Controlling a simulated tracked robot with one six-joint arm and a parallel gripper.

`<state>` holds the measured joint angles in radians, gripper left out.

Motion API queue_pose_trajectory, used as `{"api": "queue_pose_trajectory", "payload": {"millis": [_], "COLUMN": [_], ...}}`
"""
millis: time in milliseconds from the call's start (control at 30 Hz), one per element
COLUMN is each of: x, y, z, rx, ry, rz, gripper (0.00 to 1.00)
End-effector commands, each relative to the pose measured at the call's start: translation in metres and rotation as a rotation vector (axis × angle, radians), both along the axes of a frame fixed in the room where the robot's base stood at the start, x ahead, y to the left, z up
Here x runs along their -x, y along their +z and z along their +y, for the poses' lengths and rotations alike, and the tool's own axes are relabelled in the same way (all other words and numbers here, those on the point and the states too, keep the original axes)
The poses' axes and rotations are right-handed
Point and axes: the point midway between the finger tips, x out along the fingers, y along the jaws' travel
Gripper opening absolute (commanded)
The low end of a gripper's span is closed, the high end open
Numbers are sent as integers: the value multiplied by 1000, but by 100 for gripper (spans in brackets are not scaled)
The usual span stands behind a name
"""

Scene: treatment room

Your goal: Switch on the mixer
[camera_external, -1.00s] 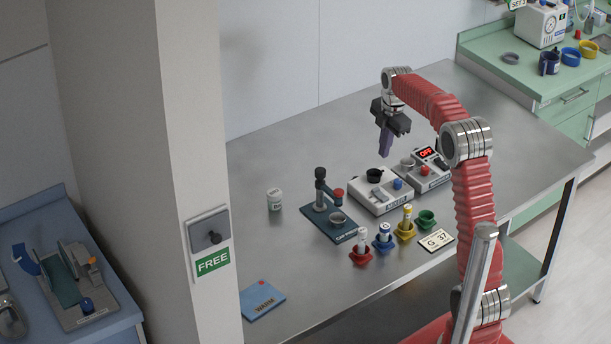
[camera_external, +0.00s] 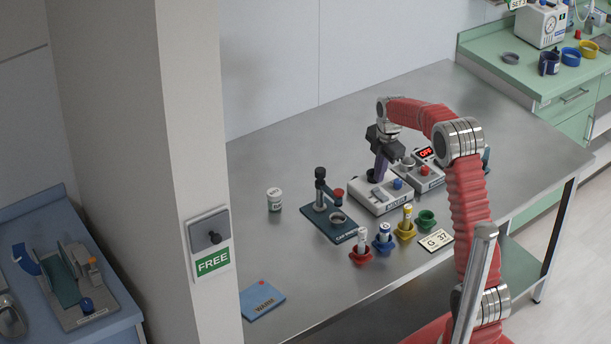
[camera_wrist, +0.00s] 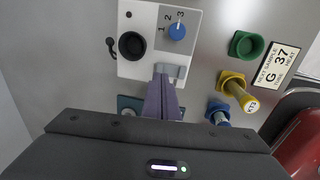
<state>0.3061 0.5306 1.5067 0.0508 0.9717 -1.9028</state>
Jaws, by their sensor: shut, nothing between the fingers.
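The mixer (camera_external: 367,200) is a white box with a black round cup, a blue knob and a grey rocker switch; its front label is too small to read surely. In the wrist view the mixer (camera_wrist: 145,73) shows its black cup (camera_wrist: 132,45), the blue knob (camera_wrist: 177,31) marked 1, 2, 3, and the rocker switch (camera_wrist: 178,72). My gripper (camera_external: 380,176) has purple fingers, shut and empty, pointing down over the mixer. In the wrist view the fingertips (camera_wrist: 161,72) overlap the left part of the switch; I cannot tell whether they touch it.
A device with a red OFF display (camera_external: 426,153) and red button stands right of the mixer. A dark stand (camera_external: 318,218) is on its left. Coloured cups, including a green one (camera_external: 427,219), and a G 37 card (camera_external: 436,240) are in front. The table's front left is mostly clear.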

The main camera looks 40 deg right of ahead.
Motion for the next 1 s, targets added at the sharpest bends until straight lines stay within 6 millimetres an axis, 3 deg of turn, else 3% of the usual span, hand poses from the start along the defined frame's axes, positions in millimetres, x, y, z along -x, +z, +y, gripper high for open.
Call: {"api": "queue_pose_trajectory", "payload": {"millis": [100,300,1000], "x": [-2,-5,-8], "y": [-18,-35,-42], "z": [0,0,0], "rx": [-1,0,0], "ry": [0,0,0], "rz": [2,1,1], "gripper": [0,0,0]}}
